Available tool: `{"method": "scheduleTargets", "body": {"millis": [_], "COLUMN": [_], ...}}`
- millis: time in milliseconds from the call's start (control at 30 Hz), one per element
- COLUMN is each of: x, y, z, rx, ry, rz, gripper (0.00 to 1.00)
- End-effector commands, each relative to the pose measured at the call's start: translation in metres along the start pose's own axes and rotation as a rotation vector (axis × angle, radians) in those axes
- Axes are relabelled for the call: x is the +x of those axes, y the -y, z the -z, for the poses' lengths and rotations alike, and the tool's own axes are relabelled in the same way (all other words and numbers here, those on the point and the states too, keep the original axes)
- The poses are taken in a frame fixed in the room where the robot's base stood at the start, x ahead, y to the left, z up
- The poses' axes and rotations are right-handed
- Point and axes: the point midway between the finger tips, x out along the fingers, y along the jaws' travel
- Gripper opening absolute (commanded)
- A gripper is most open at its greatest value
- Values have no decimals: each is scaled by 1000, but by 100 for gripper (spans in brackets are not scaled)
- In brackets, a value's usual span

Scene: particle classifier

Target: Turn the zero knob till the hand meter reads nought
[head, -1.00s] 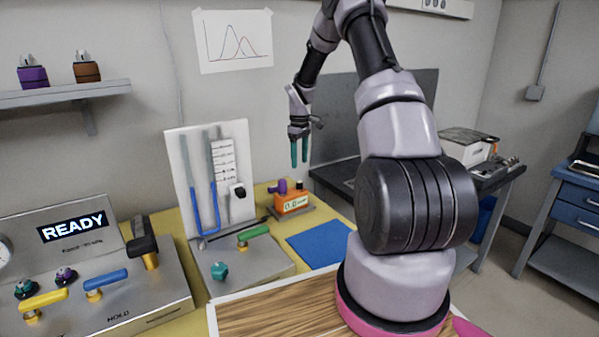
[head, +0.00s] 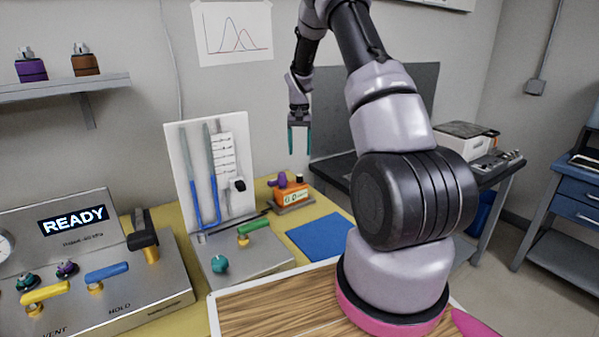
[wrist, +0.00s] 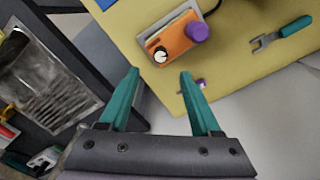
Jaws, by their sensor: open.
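The orange hand meter (head: 281,198) stands on a grey base on the yellow bench, right of the U-tube panel. My gripper (head: 298,153) hangs above the meter, fingers down, open and empty. Its teal fingers (wrist: 159,72) touch nothing.
The U-tube panel (head: 175,150) stands left of the meter. A blue mat (head: 320,237) lies in front of it. A teal-handled wrench (wrist: 296,26) lies on the bench. A dark table (head: 335,178) stands to the right. The space around my fingers is clear.

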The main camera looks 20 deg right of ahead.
Motion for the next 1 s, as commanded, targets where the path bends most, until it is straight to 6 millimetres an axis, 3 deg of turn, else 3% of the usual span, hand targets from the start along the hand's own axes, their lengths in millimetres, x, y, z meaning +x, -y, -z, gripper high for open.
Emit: {"method": "scheduleTargets", "body": {"millis": [133,300,467,800,1000], "x": [-3,-3,11,74,98], "y": [1,1,1,1,1], "z": [1,2,3,3,4], "rx": [330,506,525,522,520], "ry": [-8,-12,-10,-10,-12], "rz": [3,8,8,8,9], "gripper": [64,64,64,64,64]}}
